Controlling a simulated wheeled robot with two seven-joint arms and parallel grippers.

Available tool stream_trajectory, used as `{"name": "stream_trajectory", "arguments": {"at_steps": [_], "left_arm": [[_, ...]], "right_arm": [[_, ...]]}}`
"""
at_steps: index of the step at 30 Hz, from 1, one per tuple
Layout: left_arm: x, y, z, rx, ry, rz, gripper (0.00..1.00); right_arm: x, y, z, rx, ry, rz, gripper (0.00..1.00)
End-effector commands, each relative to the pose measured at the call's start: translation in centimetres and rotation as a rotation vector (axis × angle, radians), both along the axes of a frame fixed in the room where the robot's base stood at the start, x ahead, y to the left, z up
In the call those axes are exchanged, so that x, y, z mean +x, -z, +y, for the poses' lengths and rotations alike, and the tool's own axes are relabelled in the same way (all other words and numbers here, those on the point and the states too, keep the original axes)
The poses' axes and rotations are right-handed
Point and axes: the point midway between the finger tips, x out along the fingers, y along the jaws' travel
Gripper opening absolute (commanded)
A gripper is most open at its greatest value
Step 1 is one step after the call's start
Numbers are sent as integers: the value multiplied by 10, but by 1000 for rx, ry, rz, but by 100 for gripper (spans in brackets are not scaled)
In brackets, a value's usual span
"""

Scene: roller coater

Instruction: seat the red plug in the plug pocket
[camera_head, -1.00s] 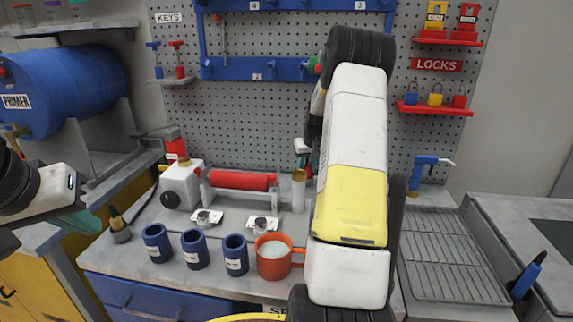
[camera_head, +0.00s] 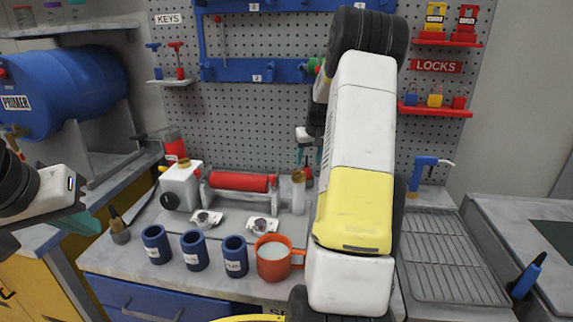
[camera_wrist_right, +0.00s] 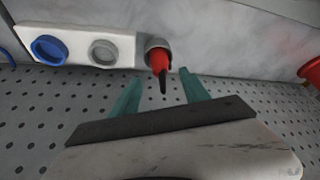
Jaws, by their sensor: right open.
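The red plug (camera_wrist_right: 160,60) stands in a round grey collar (camera_wrist_right: 154,43) at the end of a white plate in the right wrist view, its dark tip towards the camera. Whether it is fully down in the collar I cannot tell. In the head view the plug (camera_head: 308,175) is a small red shape below my right gripper (camera_head: 309,160). That gripper is open, its teal fingers (camera_wrist_right: 160,80) on either side of the plug and apart from it. My left gripper (camera_head: 80,218) is at the left edge, partly cut off, away from the plug.
The white plate (camera_wrist_right: 75,45) also carries a blue ring (camera_wrist_right: 48,50) and a grey ring (camera_wrist_right: 103,52). A red roller (camera_head: 240,181), blue cups (camera_head: 195,250) and an orange mug (camera_head: 272,262) stand on the bench. A pegboard (camera_head: 250,120) rises behind. My right arm hides part of the bench.

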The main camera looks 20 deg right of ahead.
Motion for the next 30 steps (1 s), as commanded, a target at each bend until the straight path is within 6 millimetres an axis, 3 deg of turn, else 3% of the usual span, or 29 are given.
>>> {"name": "stream_trajectory", "arguments": {"at_steps": [6, 12, 16, 20, 24, 30], "left_arm": [[0, 0, 0, 0, 0, 0, 0], [0, 0, 0, 0, 0, 0, 0], [0, 0, 0, 0, 0, 0, 0], [0, 0, 0, 0, 0, 0, 0], [0, 0, 0, 0, 0, 0, 0], [0, 0, 0, 0, 0, 0, 0]], "right_arm": [[-17, -42, 3, 0, 0, -2, 54], [-25, -61, 5, 0, -1, -2, 54], [-35, -81, 25, 5, -15, -14, 54], [-67, -119, 76, 20, -50, -44, 54], [-126, -156, 142, 47, -99, -82, 54], [-223, -174, 218, 94, -170, -129, 54]]}}
